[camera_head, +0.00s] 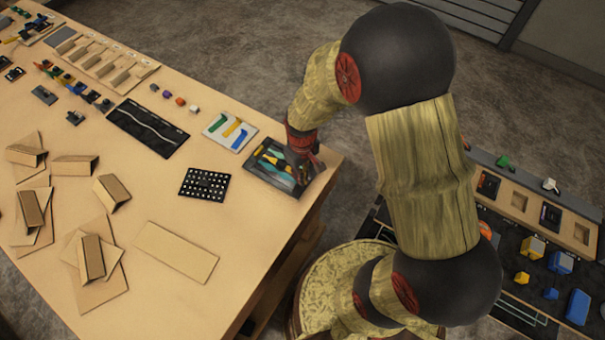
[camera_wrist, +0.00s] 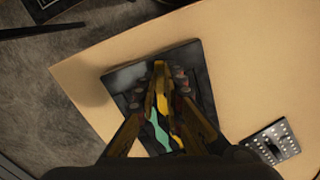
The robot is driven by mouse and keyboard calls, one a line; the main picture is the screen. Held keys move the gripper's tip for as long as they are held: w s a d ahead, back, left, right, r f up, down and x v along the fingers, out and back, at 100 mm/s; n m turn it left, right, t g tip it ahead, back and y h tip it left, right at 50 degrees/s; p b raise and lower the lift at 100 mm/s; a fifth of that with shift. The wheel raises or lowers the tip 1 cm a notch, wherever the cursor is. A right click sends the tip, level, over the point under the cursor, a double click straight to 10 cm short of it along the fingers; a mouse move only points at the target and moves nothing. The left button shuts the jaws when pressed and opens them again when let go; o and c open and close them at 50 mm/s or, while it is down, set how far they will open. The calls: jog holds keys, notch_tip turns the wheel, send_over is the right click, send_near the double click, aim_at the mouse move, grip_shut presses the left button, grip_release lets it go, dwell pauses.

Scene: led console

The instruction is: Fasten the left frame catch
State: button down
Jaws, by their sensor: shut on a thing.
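My gripper (camera_head: 305,166) is over a dark tray (camera_head: 268,182) at the near right corner of the wooden table. In the wrist view the tray (camera_wrist: 128,76) lies under my gripper (camera_wrist: 161,88), whose fingers point down into it. The fingers are shut on a slim yellow tool (camera_wrist: 161,76). A teal tool (camera_wrist: 157,131) lies in the tray beside the fingers. The fingers hide part of the tray and the lower end of the yellow tool. I cannot pick out the left frame catch in either view.
A dotted black plate (camera_head: 204,184) and a white board with coloured pieces (camera_head: 229,132) lie near the tray. Folded cardboard pieces (camera_head: 90,257) cover the left of the table. A console with black panels and blue and yellow blocks (camera_head: 535,247) stands at the right, partly behind my arm.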

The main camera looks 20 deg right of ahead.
jog(key=shift+a+n, duration=0.1)
jog(key=shift+n, duration=1.6)
jog(key=c, duration=2)
grip_release()
jog(key=shift+o, duration=0.5)
notch_tip(320, 180, up, 12)
